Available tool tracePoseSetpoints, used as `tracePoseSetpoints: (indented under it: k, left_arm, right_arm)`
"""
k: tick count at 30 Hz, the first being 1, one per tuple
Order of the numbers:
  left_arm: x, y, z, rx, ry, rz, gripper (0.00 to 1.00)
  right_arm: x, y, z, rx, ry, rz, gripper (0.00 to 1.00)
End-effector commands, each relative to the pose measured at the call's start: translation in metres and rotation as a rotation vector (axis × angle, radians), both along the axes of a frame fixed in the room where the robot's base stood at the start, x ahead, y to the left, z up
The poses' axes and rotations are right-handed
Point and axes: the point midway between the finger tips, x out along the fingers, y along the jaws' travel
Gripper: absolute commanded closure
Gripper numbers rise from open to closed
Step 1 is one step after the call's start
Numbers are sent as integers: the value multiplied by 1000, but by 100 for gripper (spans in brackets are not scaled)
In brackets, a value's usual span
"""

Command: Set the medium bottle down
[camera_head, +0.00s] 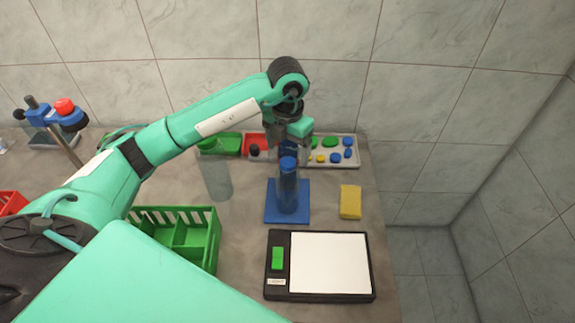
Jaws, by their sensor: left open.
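A clear, bluish bottle with a blue cap (288,190) stands upright on a blue square pad (272,214) in the middle of the table. My left gripper (290,150) is open, just above and behind the bottle's cap, with its fingers partly hidden. I cannot tell whether the fingers touch the cap. A taller pale bottle with a green cap (216,178) stands to the left of the pad. My right gripper is not in view.
A tray of coloured caps (352,163) lies at the back. A yellow sponge (350,202) is right of the pad. A black-framed white panel with a green button (330,262) lies in front. A green divided crate (212,235) is at left, and a blue stand with a red top (64,107) at far left.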

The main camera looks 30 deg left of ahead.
Motion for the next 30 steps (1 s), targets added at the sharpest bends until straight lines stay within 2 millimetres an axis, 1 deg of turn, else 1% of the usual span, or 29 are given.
tracePoseSetpoints:
  k: [1,4,9,15,30]
  left_arm:
    - [1,0,8,0,-5,0,18]
    - [1,0,25,-1,-5,0,18]
    - [0,0,41,0,-1,-1,18]
    - [0,0,47,0,0,0,18]
    - [0,0,47,0,0,0,18]
  right_arm:
    - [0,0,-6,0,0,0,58]
    - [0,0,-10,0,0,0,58]
    - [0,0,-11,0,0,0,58]
    - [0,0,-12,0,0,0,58]
    - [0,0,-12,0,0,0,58]
